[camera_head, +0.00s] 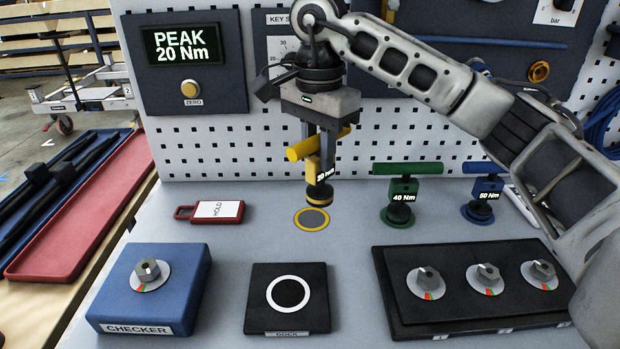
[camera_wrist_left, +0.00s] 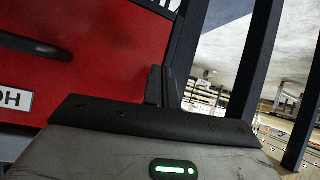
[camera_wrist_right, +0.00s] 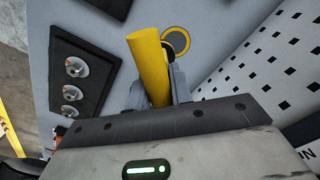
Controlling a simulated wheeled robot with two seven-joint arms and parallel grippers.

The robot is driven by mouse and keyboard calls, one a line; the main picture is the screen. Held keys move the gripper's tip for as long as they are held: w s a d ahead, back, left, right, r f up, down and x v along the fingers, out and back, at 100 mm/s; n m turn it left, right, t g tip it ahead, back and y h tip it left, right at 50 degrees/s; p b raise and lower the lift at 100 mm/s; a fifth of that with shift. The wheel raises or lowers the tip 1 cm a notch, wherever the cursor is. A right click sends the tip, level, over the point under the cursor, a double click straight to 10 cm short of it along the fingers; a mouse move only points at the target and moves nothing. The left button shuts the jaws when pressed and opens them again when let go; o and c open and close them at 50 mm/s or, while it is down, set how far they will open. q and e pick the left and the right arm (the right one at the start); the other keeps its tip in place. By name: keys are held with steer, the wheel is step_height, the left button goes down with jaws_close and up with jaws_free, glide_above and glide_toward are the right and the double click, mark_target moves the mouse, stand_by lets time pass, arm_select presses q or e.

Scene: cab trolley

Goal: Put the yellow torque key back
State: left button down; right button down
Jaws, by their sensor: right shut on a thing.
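The yellow torque key (camera_head: 303,149), labelled 20 Nm, is upright in my right gripper (camera_head: 322,165). The right gripper is shut on it just under the crossbar, which also shows in the right wrist view (camera_wrist_right: 147,62) between the fingers (camera_wrist_right: 158,95). The key's foot is just above and behind the yellow-ringed spot (camera_head: 311,219) on the bench; the exact gap cannot be told. The same ring shows past the crossbar in the right wrist view (camera_wrist_right: 175,40). My left gripper (camera_wrist_left: 163,88) shows only in its wrist view, with its fingers together and nothing seen between them.
Right of the ring stand a green 40 Nm key (camera_head: 408,169) and a blue 50 Nm key (camera_head: 483,168). In front are a blue checker (camera_head: 190,290), a black dock (camera_head: 262,318) and a black block with dials (camera_head: 400,310). A red HOLD tag (camera_head: 184,212) lies left.

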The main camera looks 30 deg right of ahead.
steer(key=w+f+p, duration=0.1)
steer(key=w+f, duration=0.2)
steer(key=f, duration=0.4)
steer(key=shift+w+d, duration=0.15)
steer(key=shift+w, duration=0.05)
steer(key=shift+f, duration=0.2)
steer(key=c, duration=1.3)
jaws_free()
steer(key=shift+o, duration=0.2)
steer(key=shift+r, duration=0.1)
step_height(320, 180, up, 12)
